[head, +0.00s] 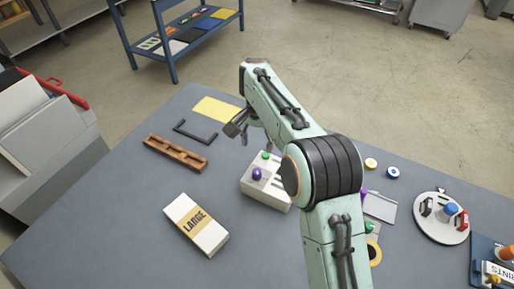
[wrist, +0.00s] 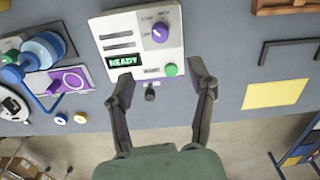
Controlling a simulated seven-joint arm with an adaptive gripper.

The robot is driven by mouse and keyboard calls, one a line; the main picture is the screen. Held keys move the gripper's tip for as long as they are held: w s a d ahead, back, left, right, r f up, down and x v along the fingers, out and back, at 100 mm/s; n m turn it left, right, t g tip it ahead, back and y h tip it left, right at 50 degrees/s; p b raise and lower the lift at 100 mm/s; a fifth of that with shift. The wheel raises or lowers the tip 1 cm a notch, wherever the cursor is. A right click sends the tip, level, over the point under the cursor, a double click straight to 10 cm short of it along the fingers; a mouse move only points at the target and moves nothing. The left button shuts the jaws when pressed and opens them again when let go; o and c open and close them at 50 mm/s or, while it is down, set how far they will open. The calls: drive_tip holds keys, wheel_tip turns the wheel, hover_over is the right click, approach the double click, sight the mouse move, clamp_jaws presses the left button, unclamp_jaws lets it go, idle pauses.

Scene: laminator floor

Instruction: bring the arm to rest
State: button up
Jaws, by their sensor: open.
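My gripper (head: 240,130) hangs from my pale green arm above the table, beyond the control box. In the wrist view my gripper (wrist: 161,88) is open, its two fingers spread with nothing between them. The white control box (wrist: 112,30) has a purple knob (wrist: 160,32), a green button (wrist: 171,70) and a display reading READY (wrist: 124,62). The fingertips appear near the box's lower edge in that view; I cannot tell whether they touch it. In the head view the control box (head: 266,190) is partly hidden by my arm.
The grey table (head: 110,220) holds a white LARGE box (head: 196,225), a wooden rack (head: 176,153), a black bracket (head: 195,131) and a yellow sheet (head: 216,111). At right stands a round white tray (head: 440,233). A blue shelf (head: 170,45) stands behind. The table's left front is clear.

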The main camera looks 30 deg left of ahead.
idle(0.4)
drive_tip(key=w+d+r+m+t, duration=0.1)
drive_tip(key=w+d+r, duration=0.1)
drive_tip(key=d+r, duration=0.4)
drive_tip(key=w+d+r+m+t, duration=0.1)
drive_tip(key=w+d+r, duration=0.2)
drive_tip(key=d+r, duration=0.3)
drive_tip(key=s+d+r+m+t, duration=0.1)
drive_tip(key=s+d+r, duration=0.45)
drive_tip(key=d, duration=0.45)
drive_tip(key=s+d+f, duration=0.2)
drive_tip(key=s+d, duration=0.8)
drive_tip(key=s, duration=0.3)
drive_tip(key=s+a+f+n+g, duration=0.1)
drive_tip(key=s+f+n+g, duration=0.1)
drive_tip(key=s+f, duration=0.7)
drive_tip(key=s+g, duration=0.1)
drive_tip(key=s, duration=0.1)
drive_tip(key=shift+s+f+n+y, duration=0.25)
drive_tip(key=shift+s+n+y, duration=0.05)
drive_tip(key=shift+n+y, duration=0.1)
drive_tip(key=shift+a, duration=0.1)
